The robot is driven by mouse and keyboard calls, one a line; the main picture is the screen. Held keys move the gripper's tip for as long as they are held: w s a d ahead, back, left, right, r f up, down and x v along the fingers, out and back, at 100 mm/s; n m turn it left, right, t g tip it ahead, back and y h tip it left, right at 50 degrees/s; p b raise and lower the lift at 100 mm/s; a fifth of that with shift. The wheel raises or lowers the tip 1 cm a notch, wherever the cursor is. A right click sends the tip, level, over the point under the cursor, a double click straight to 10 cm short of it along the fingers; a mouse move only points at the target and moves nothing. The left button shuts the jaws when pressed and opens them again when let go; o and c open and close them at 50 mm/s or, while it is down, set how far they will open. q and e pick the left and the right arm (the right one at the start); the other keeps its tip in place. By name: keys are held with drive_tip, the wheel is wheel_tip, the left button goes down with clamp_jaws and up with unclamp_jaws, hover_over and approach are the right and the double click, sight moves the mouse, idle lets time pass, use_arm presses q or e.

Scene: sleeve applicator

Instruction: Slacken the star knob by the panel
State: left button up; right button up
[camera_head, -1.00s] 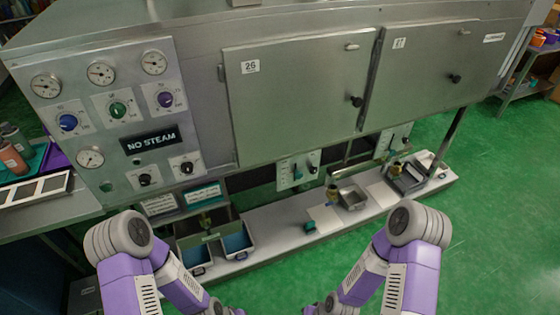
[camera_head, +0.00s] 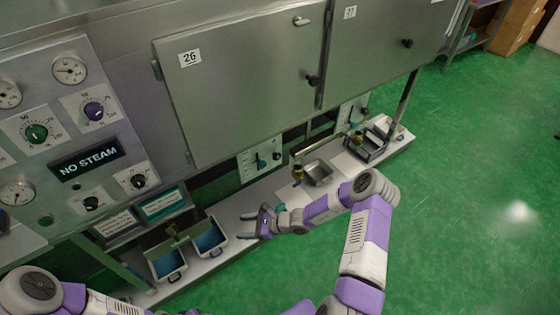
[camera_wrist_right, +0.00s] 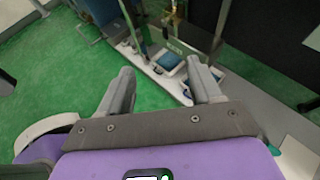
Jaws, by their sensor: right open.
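Small dark knobs stand out by the panels; I cannot tell which one is the star knob. One (camera_head: 277,155) is on the small white panel (camera_head: 252,168) under door 26, beside a teal lever. Another (camera_head: 364,111) is on the similar panel farther right. Larger black knobs sit on door 26 (camera_head: 312,80) and on the door to its right (camera_head: 407,43). My right gripper (camera_head: 246,226) is open and empty, over the low shelf, below and apart from the small panel. Its open fingers also show in the right wrist view (camera_wrist_right: 160,82). My left gripper is out of view.
Two blue-lined bins (camera_head: 188,248) stand left of my right gripper. A metal tray (camera_head: 318,173) and a dark frame (camera_head: 366,145) sit farther right along the shelf (camera_head: 230,215). The NO STEAM gauge panel (camera_head: 88,160) is at left. Green floor is clear at right.

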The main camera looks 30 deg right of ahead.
drive_tip(key=w+d+r+m+t+h, duration=0.2)
drive_tip(key=w+d+m+t, duration=0.15)
drive_tip(key=d, duration=0.35)
drive_tip(key=w+d+r+m+t+h, duration=0.1)
drive_tip(key=w+d+m+t+h, duration=0.1)
drive_tip(key=w+d+m+t, duration=0.3)
drive_tip(key=m+t+h, duration=0.2)
drive_tip(key=m+h, duration=0.2)
drive_tip(key=h, duration=0.1)
approach(278, 158)
drive_tip(key=shift+g+h, duration=0.25)
drive_tip(key=shift+h, duration=0.05)
drive_tip(key=w, duration=0.2)
drive_tip(key=w+b, duration=0.1)
drive_tip(key=w, duration=0.2)
drive_tip(key=w+b, duration=0.1)
drive_tip(key=w, duration=0.1)
drive_tip(key=shift+w+a+r, duration=0.2)
drive_tip(key=shift+a+r, duration=0.05)
drive_tip(key=shift+a, duration=0.1)
drive_tip(key=shift+w+r+b, duration=0.1)
drive_tip(key=shift+w+b, duration=0.25)
drive_tip(key=shift+w, duration=0.1)
drive_tip(key=shift+c, duration=0.3)
drive_tip(key=c, duration=1)
